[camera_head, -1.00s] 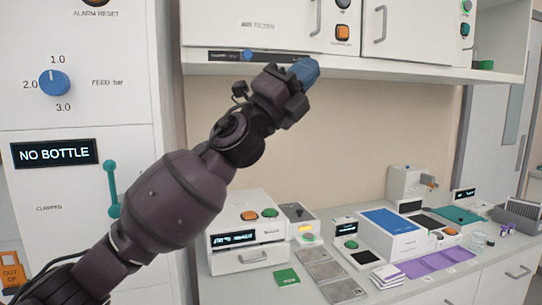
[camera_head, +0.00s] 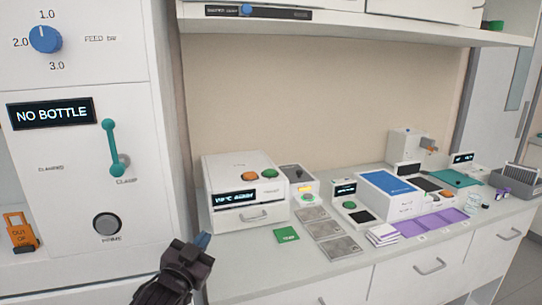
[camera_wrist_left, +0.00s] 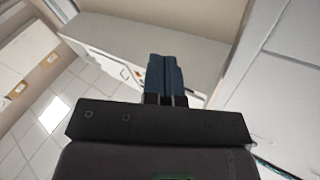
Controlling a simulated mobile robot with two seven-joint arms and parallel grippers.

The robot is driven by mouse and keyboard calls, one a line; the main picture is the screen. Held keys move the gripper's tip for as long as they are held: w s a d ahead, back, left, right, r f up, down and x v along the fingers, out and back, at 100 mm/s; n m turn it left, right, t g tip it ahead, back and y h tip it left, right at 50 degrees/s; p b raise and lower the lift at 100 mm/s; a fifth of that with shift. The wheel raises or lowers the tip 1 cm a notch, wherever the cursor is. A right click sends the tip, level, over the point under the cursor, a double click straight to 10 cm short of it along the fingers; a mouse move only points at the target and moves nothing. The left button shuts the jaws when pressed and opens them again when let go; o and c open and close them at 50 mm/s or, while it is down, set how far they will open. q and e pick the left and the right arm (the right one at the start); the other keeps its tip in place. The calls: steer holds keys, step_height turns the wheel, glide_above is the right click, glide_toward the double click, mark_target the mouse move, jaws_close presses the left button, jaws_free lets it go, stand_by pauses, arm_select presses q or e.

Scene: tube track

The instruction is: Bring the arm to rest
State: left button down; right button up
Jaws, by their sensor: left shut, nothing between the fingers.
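My left gripper (camera_head: 201,241) is low in the head view, in front of the counter's left end and beside the white cabinet with the "NO BOTTLE" display (camera_head: 50,113). Its blue fingers are together with nothing between them. The shut fingers also show in the left wrist view (camera_wrist_left: 166,75), with floor tiles and a white counter front beyond them. Most of my left arm is below the head view's lower edge. My right gripper is in neither view.
The counter (camera_head: 270,268) carries a white box device (camera_head: 243,193), grey plates (camera_head: 327,236), a green card (camera_head: 287,235), purple mats (camera_head: 430,223) and a blue-topped unit (camera_head: 388,187). A teal clamp lever (camera_head: 112,146) sticks out from the cabinet. A shelf (camera_head: 350,25) overhangs the counter.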

arm_select(q)
steer(key=s+a+f+n+g+y, duration=0.2)
steer(key=s+a+f, duration=0.2)
steer(key=s+f, duration=0.6)
steer(key=s+a+f+n+g+y, duration=0.1)
steer(key=s+a+f, duration=0.3)
steer(key=s+f, duration=0.6)
steer(key=s+a+f+n+g+y, duration=0.2)
steer(key=s+a+f+n+g, duration=0.1)
steer(key=s+f, duration=0.6)
steer(key=shift+s+a+f+g+y, duration=0.3)
steer(key=shift+s+a+f+g, duration=0.15)
steer(key=shift+a+g, duration=0.25)
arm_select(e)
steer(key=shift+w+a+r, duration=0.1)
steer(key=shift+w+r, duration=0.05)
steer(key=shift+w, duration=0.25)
